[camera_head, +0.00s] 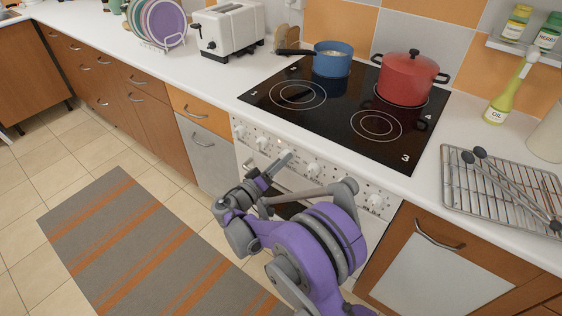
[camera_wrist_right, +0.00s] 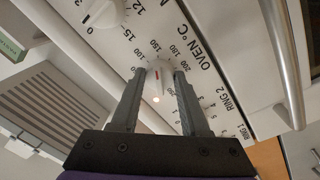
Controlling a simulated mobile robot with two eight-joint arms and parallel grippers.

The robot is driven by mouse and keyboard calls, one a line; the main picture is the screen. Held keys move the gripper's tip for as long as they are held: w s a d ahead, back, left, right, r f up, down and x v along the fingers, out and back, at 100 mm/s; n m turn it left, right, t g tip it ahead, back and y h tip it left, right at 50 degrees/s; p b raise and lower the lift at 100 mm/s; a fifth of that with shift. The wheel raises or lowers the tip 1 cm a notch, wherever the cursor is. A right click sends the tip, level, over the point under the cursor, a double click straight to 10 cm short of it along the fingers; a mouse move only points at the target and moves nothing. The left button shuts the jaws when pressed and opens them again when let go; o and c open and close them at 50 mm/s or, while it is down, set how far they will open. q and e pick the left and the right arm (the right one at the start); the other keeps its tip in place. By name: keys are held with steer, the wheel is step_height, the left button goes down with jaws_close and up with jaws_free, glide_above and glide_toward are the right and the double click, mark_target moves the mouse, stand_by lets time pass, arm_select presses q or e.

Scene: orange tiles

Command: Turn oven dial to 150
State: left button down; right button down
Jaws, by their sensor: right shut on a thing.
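The red mark points toward the numbers around 100 to 150; I cannot tell the exact setting. In the head view my right gripper (camera_head: 284,160) reaches the front panel (camera_head: 332,176) of the stove, and it hides the gripped dial. My left gripper is not in view.
Other white knobs, such as one right of my gripper (camera_head: 313,170), line the panel. An oven handle (camera_wrist_right: 282,60) runs close by in the wrist view. A red pot (camera_head: 408,78) and a blue pan (camera_head: 331,60) stand on the black hob (camera_head: 335,112). A wire rack (camera_head: 490,190) lies on the right counter.

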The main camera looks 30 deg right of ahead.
steer(key=shift+c, duration=2)
jaws_free()
steer(key=v, duration=1.1)
steer(key=shift+p, duration=0.3)
steer(key=shift+d, duration=0.15)
